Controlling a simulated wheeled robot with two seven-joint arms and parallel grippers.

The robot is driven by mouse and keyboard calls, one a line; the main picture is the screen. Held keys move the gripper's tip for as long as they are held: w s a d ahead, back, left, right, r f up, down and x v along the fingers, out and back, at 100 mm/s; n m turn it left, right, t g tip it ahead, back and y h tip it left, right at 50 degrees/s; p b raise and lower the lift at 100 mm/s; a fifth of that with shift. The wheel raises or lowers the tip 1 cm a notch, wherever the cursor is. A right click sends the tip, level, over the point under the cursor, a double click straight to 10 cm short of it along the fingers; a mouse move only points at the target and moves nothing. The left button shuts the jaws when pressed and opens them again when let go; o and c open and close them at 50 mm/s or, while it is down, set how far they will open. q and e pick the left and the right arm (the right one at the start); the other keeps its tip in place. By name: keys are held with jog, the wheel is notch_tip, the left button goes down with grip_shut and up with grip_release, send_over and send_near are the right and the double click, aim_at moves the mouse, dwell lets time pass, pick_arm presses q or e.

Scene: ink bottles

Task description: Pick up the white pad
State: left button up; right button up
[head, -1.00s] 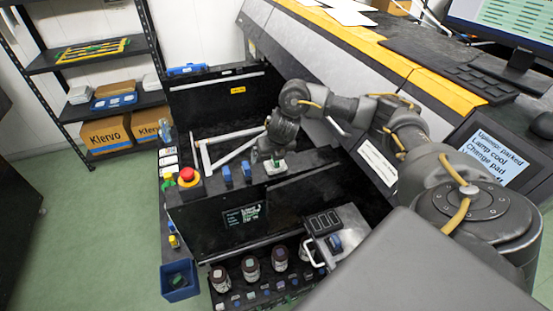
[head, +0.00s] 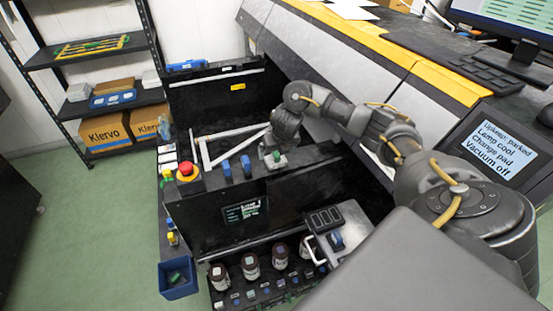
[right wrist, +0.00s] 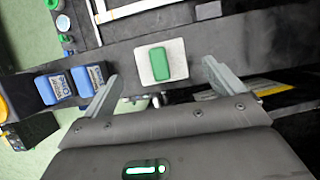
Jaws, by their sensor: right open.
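The white pad (right wrist: 147,70) lies flat on a dark ledge in the right wrist view, with a green block (right wrist: 163,64) on its middle. In the head view the white pad (head: 271,161) is small and partly hidden by my right gripper (head: 275,151). In the right wrist view my right gripper (right wrist: 162,72) is open, with one finger to the left of the pad and one to the right. Nothing is between the fingers in its grip. The pad looks to be in line with the gap, but I cannot tell the remaining height. My left gripper is not in view.
Two blue-capped parts (head: 236,169) stand on the ledge left of the pad, and a red stop button (head: 187,170) is farther left. A white bar frame (head: 228,145) lies behind. Several dark bottles (head: 251,267) stand in a lower drawer.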

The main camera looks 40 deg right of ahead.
aim_at(276, 153)
jog(key=x, duration=0.4)
jog(key=shift+w+d+f+p, duration=0.1)
jog(key=shift+f+p, duration=0.1)
jog(key=shift+p, duration=0.2)
jog(key=shift+c, duration=0.3)
jog(key=c, duration=1)
jog(key=shift+r, duration=0.2)
